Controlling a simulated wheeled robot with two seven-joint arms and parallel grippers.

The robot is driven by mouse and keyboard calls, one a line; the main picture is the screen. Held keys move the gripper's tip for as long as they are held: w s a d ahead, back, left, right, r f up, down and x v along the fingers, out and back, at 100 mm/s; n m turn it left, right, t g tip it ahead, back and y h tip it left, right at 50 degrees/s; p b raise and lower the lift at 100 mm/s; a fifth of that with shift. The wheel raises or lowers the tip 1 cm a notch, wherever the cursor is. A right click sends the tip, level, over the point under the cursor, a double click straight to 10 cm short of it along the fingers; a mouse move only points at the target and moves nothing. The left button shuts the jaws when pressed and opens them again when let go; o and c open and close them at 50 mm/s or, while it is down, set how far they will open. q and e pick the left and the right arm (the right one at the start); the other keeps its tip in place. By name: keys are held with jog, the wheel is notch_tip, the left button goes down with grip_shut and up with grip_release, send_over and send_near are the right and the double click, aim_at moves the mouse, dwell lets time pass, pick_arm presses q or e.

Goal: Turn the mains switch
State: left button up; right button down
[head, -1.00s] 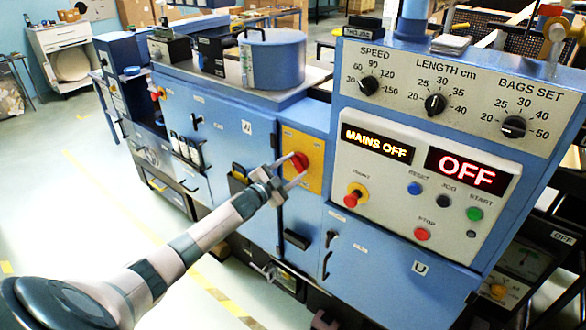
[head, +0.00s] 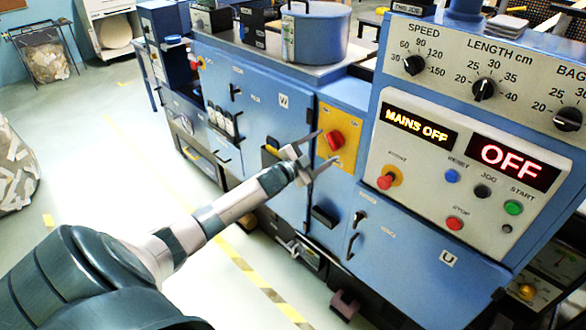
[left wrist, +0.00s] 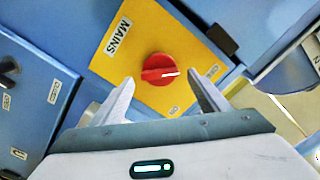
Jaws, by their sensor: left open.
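The mains switch is a red round knob (head: 335,139) on a yellow plate (head: 348,151) on the front of the blue machine. In the left wrist view the knob (left wrist: 159,70) has a white mark pointing right, and the plate (left wrist: 150,30) reads MAINS. My left gripper (head: 329,146) is open and empty in front of the plate. In the left wrist view its fingertips (left wrist: 161,77) stand either side of the knob's lower part; I cannot tell whether they touch it. The amber display (head: 418,124) reads MAINS OFF. My right gripper is not in view.
The control panel (head: 455,165) right of the plate carries a red OFF display (head: 514,164), a red mushroom button (head: 385,181) and several other buttons. Dials (head: 484,89) sit above it. A dark handle (head: 325,217) sticks out below the plate. Open floor lies to the left.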

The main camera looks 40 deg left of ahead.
pick_arm(q)
jog(key=s+a+b, duration=0.1)
jog(key=s+b, duration=0.3)
jog(key=s, duration=1.1)
jog(key=shift+s+a, duration=0.1)
